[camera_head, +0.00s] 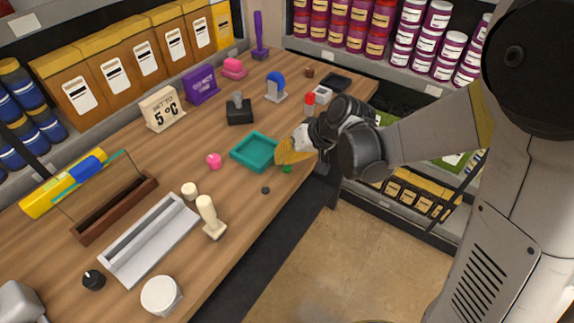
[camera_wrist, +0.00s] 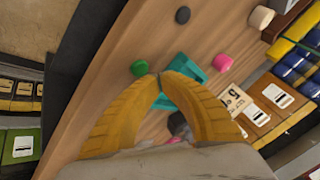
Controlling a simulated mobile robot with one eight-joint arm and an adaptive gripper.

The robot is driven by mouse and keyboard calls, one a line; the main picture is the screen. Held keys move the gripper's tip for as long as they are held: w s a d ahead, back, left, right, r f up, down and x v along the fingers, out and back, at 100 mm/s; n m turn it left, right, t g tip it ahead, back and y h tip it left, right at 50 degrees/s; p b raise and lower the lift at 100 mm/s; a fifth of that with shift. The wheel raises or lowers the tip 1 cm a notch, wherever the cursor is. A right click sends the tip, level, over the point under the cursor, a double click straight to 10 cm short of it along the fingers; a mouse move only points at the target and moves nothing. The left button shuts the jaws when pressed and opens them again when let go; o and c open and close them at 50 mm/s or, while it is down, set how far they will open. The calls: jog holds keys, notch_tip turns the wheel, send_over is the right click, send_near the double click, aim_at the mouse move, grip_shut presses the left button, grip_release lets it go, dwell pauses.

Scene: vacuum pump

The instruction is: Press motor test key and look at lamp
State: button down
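No part is labelled as the motor test key, and I cannot tell which one it is. A green round button (camera_head: 286,169) is on the table's right edge; in the wrist view it (camera_wrist: 140,68) lies just left of my fingertips. A dark round button (camera_head: 265,190) is nearer the camera, also in the wrist view (camera_wrist: 183,15). My gripper (camera_head: 281,159) has yellow fingers, tips together and empty, over the edge of a teal tray (camera_head: 240,155); the wrist view shows the tips (camera_wrist: 158,76). A blue dome on a stand (camera_head: 276,88) and a red-topped part (camera_head: 309,101) could be lamps; neither visibly glows.
A pink knob (camera_head: 214,160), cream posts (camera_head: 207,212), a grey channel tray (camera_head: 150,240) and a black block (camera_head: 239,111) stand on the wooden table. A "5 °C" sign (camera_head: 162,108) is behind. Shelves of boxes and cans line the back. Open floor lies right.

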aim_at(283, 167)
jog(key=shift+r+p, duration=1.9)
jog(key=shift+r, duration=0.6)
jog(key=s+d+r+m+t+h, duration=0.1)
jog(key=s+d+r+h, duration=0.2)
jog(key=s+d+r, duration=0.2)
jog(key=s+d+r+m+t+h, duration=0.1)
jog(key=s+d+r, duration=0.4)
jog(key=s+d, duration=0.6)
jog(key=shift+s+d+m+t+h, duration=0.4)
jog(key=shift+s+t+h, duration=0.3)
jog(key=shift+s+h, duration=0.45)
jog(key=shift+w+a, duration=0.1)
